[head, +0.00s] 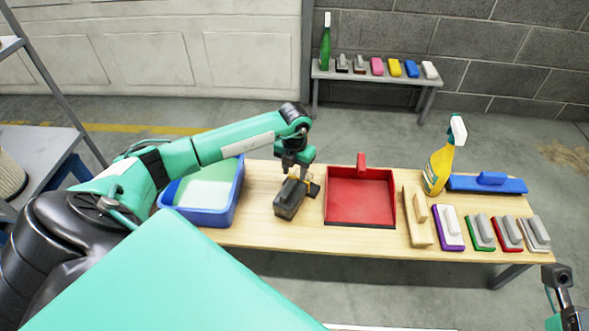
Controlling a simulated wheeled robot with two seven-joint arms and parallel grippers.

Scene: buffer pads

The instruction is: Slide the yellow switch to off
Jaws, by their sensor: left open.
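A dark grey block-shaped tool (289,198) lies on the wooden table, left of the red tray. A small yellow part (307,178) shows at its far end, close under my left gripper; I cannot tell whether this is the yellow switch or which position it is in. My left gripper (298,174) is open, pointing down over the far end of the tool. It partly hides that end, and I cannot tell whether it touches. Part of my right arm shows in the bottom right corner, but no right fingers can be made out.
A blue tub (232,205) stands left of the tool, and a red tray (359,198) stands right. Farther right are a wooden float (415,230), several pad blocks (480,231), a yellow spray bottle (438,170) and a blue pad holder (510,186). A bench (345,75) stands behind.

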